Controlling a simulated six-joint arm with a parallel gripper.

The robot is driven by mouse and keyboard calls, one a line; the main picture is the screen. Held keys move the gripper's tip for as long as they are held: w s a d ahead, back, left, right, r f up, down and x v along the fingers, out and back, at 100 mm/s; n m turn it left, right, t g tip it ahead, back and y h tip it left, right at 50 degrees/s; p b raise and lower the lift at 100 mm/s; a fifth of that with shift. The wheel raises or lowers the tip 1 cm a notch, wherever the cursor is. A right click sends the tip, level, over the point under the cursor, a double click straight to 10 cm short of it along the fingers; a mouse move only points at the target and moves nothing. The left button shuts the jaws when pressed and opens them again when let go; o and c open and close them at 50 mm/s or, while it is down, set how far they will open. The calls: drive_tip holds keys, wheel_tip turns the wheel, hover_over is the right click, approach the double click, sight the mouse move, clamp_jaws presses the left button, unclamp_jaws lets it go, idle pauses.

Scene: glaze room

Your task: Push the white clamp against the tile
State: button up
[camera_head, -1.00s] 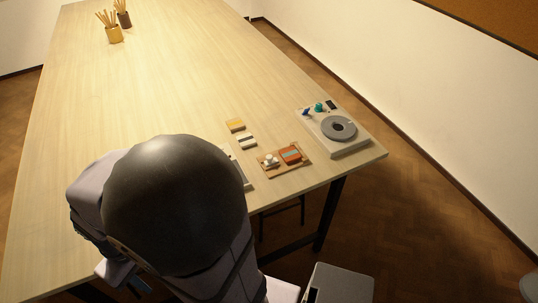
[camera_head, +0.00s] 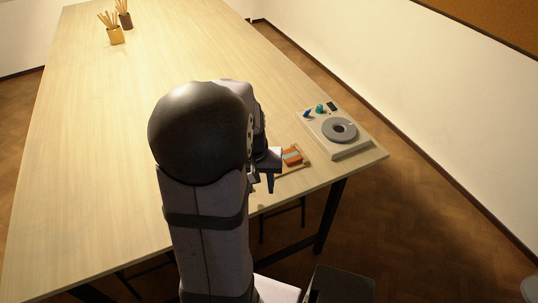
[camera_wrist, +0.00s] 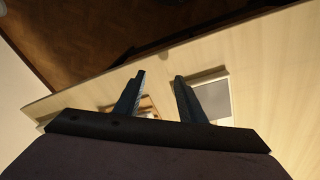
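The tile (camera_head: 292,157), orange-red with a pale blue stripe, sits on a small wooden board (camera_head: 293,174) near the table's front edge. The white clamp is hidden behind my arm and gripper in the head view, and I cannot make it out in the wrist view. My gripper (camera_head: 264,180) is over the left part of the board, left of the tile. In the wrist view my gripper (camera_wrist: 160,77) shows two dark fingers apart with nothing held between them. Part of the board (camera_wrist: 153,103) shows behind the left finger; contact cannot be told.
A turntable device (camera_head: 338,144) with a grey ring and coloured knobs stands right of the board. A pale grey panel (camera_wrist: 213,99) lies beside the right finger in the wrist view. Pots of sticks (camera_head: 115,36) stand far back. The table's middle is clear.

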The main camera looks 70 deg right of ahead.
drive_tip(key=w+d+r+m+h, duration=0.1)
drive_tip(key=d+r+m+h, duration=0.2)
drive_tip(key=d, duration=0.6)
wheel_tip(320, 180, up, 2)
drive_tip(key=shift+w+d+r, duration=0.25)
drive_tip(key=shift+w+d, duration=0.05)
drive_tip(key=shift+f, duration=0.1)
drive_tip(key=shift+p+x, duration=0.9)
drive_tip(key=shift+x, duration=2.65)
drive_tip(key=shift+w, duration=0.1)
